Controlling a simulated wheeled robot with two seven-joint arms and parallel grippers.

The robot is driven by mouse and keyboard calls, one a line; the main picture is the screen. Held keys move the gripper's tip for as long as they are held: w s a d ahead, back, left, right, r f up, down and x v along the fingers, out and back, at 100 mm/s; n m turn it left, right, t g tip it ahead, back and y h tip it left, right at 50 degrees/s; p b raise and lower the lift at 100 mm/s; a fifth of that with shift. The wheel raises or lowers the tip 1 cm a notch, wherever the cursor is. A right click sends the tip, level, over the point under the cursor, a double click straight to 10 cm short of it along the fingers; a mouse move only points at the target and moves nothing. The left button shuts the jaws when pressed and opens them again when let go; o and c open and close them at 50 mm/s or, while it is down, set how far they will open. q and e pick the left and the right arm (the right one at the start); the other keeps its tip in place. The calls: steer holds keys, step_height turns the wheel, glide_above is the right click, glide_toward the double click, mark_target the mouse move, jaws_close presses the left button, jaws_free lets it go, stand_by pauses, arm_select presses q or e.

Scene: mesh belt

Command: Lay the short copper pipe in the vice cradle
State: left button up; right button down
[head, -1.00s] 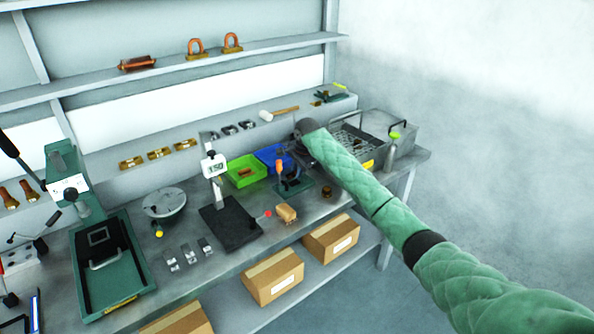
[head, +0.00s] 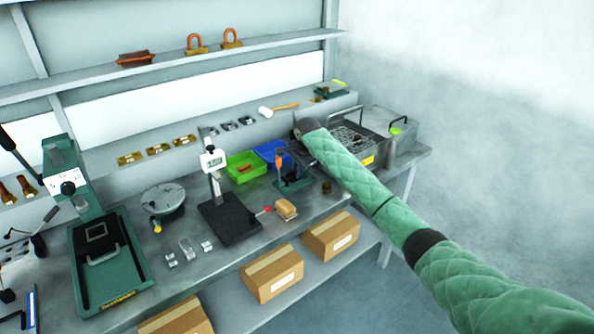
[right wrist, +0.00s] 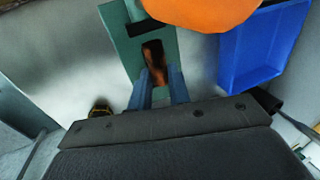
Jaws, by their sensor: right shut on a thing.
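The short copper pipe (right wrist: 154,62) shows in the right wrist view as a copper-brown piece between the fingers of my right gripper (right wrist: 161,78), which is shut on it. Beyond the fingertips is the green vice cradle (right wrist: 116,25) with a dark slot, and the pipe's far end overlaps this slot. I cannot tell whether the pipe touches the slot's floor. In the head view the cradle appears as a small green fixture with an orange handle (head: 279,160). My left gripper is not in view.
The orange handle (right wrist: 200,10) looms close at the top of the right wrist view. A blue bin (right wrist: 262,45) lies right of the cradle. A green bin (head: 232,161) and a black-based gauge stand (head: 228,222) are left of it. A small brass-coloured piece (right wrist: 100,108) lies nearby.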

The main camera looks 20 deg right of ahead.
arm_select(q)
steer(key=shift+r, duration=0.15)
arm_select(e)
steer(key=shift+f, duration=0.25)
steer(key=c, duration=1.2)
jaws_free()
steer(key=shift+c, duration=0.2)
steer(key=shift+s+r, duration=0.1)
steer(key=shift+r, duration=0.25)
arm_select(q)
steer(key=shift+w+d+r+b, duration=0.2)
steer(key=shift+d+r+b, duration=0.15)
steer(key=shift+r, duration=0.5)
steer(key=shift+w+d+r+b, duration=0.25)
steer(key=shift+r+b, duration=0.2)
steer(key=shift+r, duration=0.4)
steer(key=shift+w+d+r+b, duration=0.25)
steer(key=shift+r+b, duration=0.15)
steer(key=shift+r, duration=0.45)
arm_select(e)
steer(key=v, duration=0.7)
